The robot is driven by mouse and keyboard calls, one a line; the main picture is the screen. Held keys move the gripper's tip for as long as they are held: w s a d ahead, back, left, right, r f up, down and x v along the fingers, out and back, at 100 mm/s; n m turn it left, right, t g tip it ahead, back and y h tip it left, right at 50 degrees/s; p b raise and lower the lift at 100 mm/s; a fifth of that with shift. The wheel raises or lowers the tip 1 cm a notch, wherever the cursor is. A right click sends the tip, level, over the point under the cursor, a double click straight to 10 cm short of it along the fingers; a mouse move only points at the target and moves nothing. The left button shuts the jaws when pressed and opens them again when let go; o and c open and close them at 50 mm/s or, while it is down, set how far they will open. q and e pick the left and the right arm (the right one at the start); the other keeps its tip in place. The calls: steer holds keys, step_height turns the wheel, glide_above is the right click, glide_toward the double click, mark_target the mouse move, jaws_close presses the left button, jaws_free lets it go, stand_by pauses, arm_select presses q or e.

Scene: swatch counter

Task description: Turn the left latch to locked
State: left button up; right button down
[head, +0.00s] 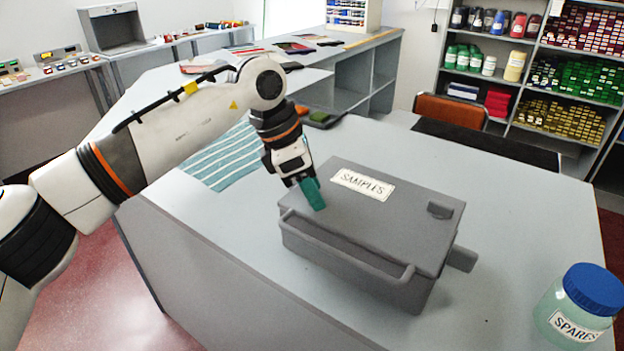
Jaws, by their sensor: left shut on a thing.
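A grey box (365,235) with a flat lid and a white SAMPLES label (363,184) sits on the counter. My left gripper (309,189) reaches down onto the left part of the lid and is shut on the left latch. The jaws mostly hide that latch, so its turned position cannot be read. A teal piece shows at the jaw ends; I cannot tell whether it is fingertip or latch. The right latch (440,209) is a small dark grey block near the lid's right edge. My right gripper is not in view.
A bar handle (345,256) runs along the box's front. A SPARES jar (578,310) with a blue lid stands at the right front. A striped cloth (222,158) lies behind my left arm. The counter (520,220) is clear right of the box.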

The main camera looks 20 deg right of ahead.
arm_select(q)
steer(key=m+g+p, duration=0.1)
steer(key=m, duration=0.1)
steer(key=m+p, duration=0.1)
steer(key=m, duration=0.1)
steer(key=shift+w+d+r+m+g+y, duration=0.1)
steer(key=shift+w+r+m+g+y, duration=0.05)
steer(key=shift+m+g+y, duration=0.2)
steer(key=shift+w+m+g+y+p, duration=0.1)
steer(key=shift+m+g+y+p, duration=0.4)
steer(key=shift+m+p, duration=1)
steer(key=shift+m, duration=0.45)
steer(key=o, duration=1)
steer(key=shift+b, duration=0.3)
steer(key=v, duration=0.4)
steer(key=shift+w+r+b, duration=0.15)
steer(key=shift+r+b, duration=0.2)
steer(key=shift+p+v, duration=1.55)
steer(key=shift+v, duration=2)
